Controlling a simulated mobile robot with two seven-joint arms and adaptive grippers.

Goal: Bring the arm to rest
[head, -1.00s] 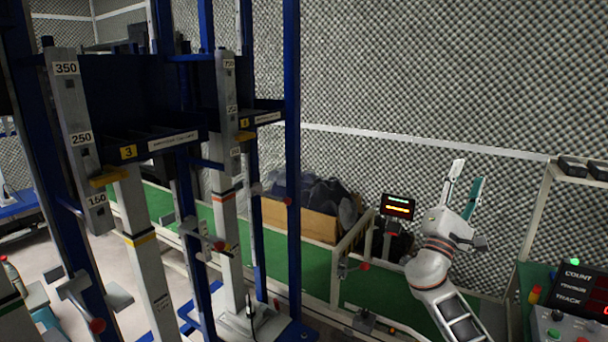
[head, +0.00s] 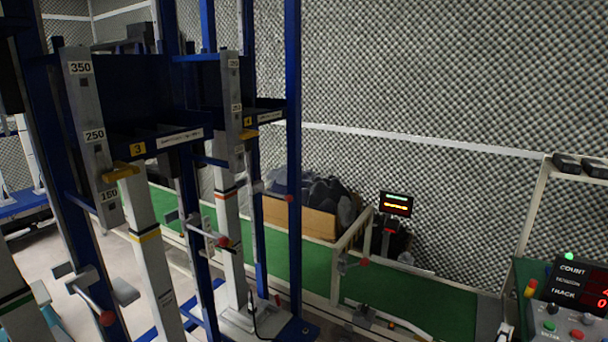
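Neither of my grippers can be made out in the head view. A small pale piece (head: 505,332) shows at the bottom edge, left of the control panel (head: 572,309); I cannot tell whether it is part of my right arm. The space above the green conveyor belt (head: 420,299) at the right is clear of my arm. No held thing is visible.
Blue uprights (head: 292,160) and grey scaled posts fill the left. A cardboard box (head: 300,218) with dark lumps stands behind the belt. A small display (head: 396,204) and a pale frame (head: 536,205) stand at the right. Grey foam covers the wall.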

